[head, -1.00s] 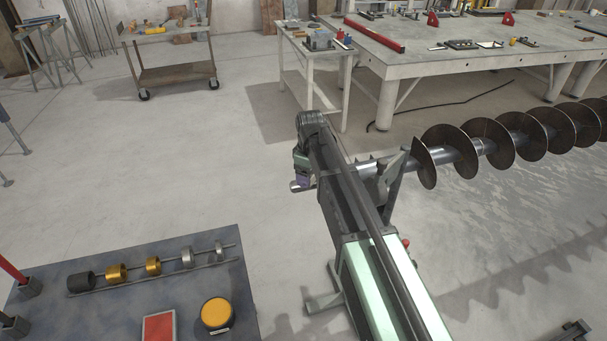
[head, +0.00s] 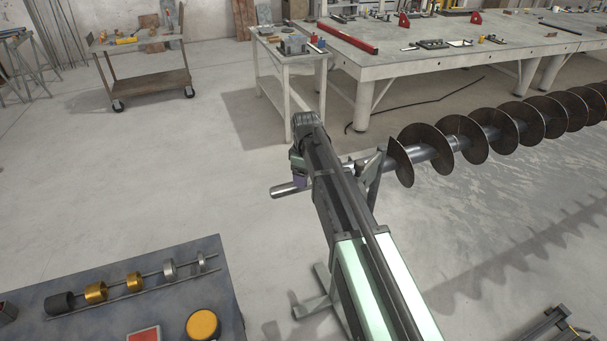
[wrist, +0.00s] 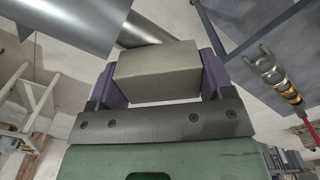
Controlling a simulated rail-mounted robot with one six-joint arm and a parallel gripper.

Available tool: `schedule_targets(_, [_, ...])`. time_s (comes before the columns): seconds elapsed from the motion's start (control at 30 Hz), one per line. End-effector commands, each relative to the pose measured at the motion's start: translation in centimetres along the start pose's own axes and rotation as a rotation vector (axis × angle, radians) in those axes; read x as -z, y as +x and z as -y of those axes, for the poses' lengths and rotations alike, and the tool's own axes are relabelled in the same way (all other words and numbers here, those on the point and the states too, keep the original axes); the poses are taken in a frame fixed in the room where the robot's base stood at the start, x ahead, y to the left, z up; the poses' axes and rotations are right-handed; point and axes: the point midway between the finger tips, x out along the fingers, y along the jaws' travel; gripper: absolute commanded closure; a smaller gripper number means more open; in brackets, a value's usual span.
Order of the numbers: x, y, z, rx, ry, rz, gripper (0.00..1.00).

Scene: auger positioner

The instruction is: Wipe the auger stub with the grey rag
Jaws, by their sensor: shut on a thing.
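The auger stub (head: 288,189) is a bare metal shaft end that sticks out to the left of my arm in the head view. The auger's dark spiral flights (head: 474,139) run off to the right. My gripper (head: 299,179) is above the stub, partly hidden by my arm. In the wrist view, my gripper (wrist: 158,80) has its purple fingers shut on the grey rag (wrist: 158,73), which looks like a folded block. A metal cylinder (wrist: 75,22) shows close beyond it at upper left. I cannot tell whether the rag touches the stub.
A stand (head: 371,177) supports the auger to the right of my arm. A dark table (head: 205,268) at lower left holds a rod with several rings (head: 97,292) and a yellow round thing (head: 202,324). Workbench (head: 440,62) and trolley (head: 152,78) stand behind. The floor left of the stub is clear.

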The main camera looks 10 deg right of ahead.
Motion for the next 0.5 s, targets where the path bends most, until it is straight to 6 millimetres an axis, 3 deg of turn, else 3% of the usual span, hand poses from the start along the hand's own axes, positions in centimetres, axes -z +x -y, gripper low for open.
schedule_targets(0.5, [0.0, -6.3, 0.0, 0.0, 0.0, 0.0, 0.45])
